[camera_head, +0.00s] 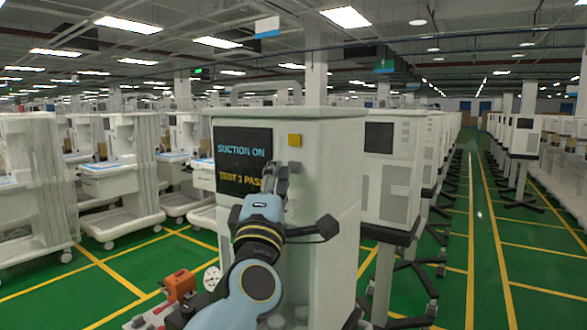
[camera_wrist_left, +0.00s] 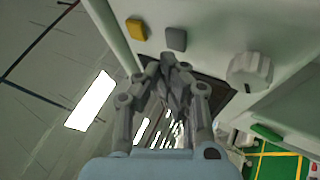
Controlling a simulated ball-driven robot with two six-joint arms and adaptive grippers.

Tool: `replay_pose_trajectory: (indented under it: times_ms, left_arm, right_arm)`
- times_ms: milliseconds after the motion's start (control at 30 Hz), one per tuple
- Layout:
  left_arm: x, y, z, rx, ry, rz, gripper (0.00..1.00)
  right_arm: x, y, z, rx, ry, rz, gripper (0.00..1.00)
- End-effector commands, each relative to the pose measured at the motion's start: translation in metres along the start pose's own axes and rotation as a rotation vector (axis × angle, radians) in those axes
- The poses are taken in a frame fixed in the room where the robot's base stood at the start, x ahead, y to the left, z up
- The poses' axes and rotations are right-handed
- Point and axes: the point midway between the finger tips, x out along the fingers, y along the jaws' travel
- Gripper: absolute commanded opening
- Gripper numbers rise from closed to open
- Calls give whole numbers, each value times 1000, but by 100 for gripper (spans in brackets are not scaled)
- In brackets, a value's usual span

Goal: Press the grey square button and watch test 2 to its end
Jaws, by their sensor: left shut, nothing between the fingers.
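The near white cart (camera_head: 328,200) has a dark screen (camera_head: 236,160) reading "SUCTION ON" in blue and "TEST 1 PASS" in yellow, its last part covered by my gripper. A yellow square button (camera_head: 295,140) is to the right of the screen. The grey square button (camera_wrist_left: 176,39) shows clearly beside the yellow one (camera_wrist_left: 135,28) in the left wrist view; in the head view my gripper crowds its area. My left gripper (camera_head: 281,172) is shut and empty, its fingertips (camera_wrist_left: 172,60) close to the grey button. I cannot tell whether they touch it. My right gripper is out of view.
A pale round knob (camera_wrist_left: 250,72) sticks out of the panel near the grey button. An orange box (camera_head: 180,284) and a round gauge (camera_head: 211,278) are low at the left. More carts (camera_head: 390,180) stand in rows; a green aisle (camera_head: 480,240) is open at right.

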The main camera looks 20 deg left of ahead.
Motion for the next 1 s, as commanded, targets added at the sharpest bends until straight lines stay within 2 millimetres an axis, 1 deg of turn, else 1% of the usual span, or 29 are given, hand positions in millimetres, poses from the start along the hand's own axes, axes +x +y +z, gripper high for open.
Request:
replay_pose_trajectory:
  times_ms: [300,1000]
  left_arm:
    - [7,-3,3,0,0,0,0]
    - [10,-5,5,0,0,1,0]
  right_arm:
    - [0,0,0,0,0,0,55]
    - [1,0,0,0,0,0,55]
